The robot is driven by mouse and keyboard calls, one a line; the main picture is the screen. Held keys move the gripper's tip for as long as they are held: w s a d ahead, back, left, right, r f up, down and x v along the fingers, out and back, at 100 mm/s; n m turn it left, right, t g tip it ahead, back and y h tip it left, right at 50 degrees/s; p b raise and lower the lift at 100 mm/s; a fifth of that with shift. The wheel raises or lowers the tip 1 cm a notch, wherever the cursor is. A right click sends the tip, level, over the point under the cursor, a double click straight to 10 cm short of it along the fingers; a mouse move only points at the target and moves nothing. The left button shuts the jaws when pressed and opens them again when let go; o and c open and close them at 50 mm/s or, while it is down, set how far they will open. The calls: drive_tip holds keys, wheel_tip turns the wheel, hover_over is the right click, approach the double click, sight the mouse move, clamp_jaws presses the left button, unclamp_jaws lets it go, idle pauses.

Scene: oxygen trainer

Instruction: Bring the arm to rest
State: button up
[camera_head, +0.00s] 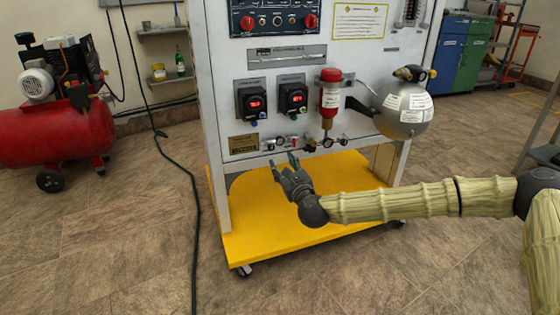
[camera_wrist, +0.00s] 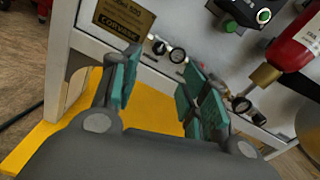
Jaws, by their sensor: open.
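My arm, in a cream ribbed sleeve, reaches in from the right in the head view. My gripper (camera_head: 284,165) is at its end, in front of the lower part of the trainer panel (camera_head: 285,62) and above the yellow base (camera_head: 250,237). In the wrist view my gripper (camera_wrist: 155,90) has its two green-padded fingers apart, with nothing between them. Small gauges (camera_wrist: 168,50) and the brass-coloured label plate (camera_wrist: 125,18) lie beyond the fingertips. I cannot tell the exact gap between fingers and panel.
A red cylinder (camera_head: 329,98) and a grey round tank (camera_head: 404,108) stick out from the panel above my arm. A red compressor (camera_head: 55,128) stands at the left. A dark hose (camera_head: 192,190) lies on the tiled floor. The floor in front is mostly clear.

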drive_tip(key=shift+s+d, duration=0.1)
drive_tip(key=shift+s, duration=0.25)
drive_tip(key=s+a+f+n+g+y+p, duration=0.1)
drive_tip(key=s+a+f+n+g, duration=0.3)
drive_tip(key=s+f, duration=0.45)
drive_tip(key=s+a+f+n+g+y, duration=0.1)
drive_tip(key=s+a+f+n+g, duration=0.1)
drive_tip(key=s+a+f+n, duration=0.45)
drive_tip(key=s+d+f+n+g+p, duration=0.1)
drive_tip(key=s+f+n+g, duration=0.15)
drive_tip(key=s+f, duration=0.5)
drive_tip(key=s+d+f+n+g, duration=0.2)
drive_tip(key=s+f+n, duration=0.1)
drive_tip(key=s+f, duration=0.4)
drive_tip(key=s+d+f+n+g+h+p, duration=0.1)
drive_tip(key=s+d+f+n+g+h, duration=0.15)
drive_tip(key=s+d, duration=0.35)
drive_tip(key=s+d+f+n+g+h, duration=0.1)
drive_tip(key=s+d+f+n, duration=0.3)
drive_tip(key=s, duration=0.5)
drive_tip(key=s+d+n+g+h+p, duration=0.1)
drive_tip(key=s+d+n+g+h, duration=0.15)
drive_tip(key=s+d, duration=0.4)
drive_tip(key=s+d+n+g+h, duration=0.1)
drive_tip(key=s+d+n, duration=0.3)
drive_tip(key=d, duration=0.6)
wheel_tip(320, 180, up, 39)
drive_tip(key=p, duration=3.8)
drive_tip(key=shift+s+a+h, duration=0.15)
drive_tip(key=shift+h, duration=0.15)
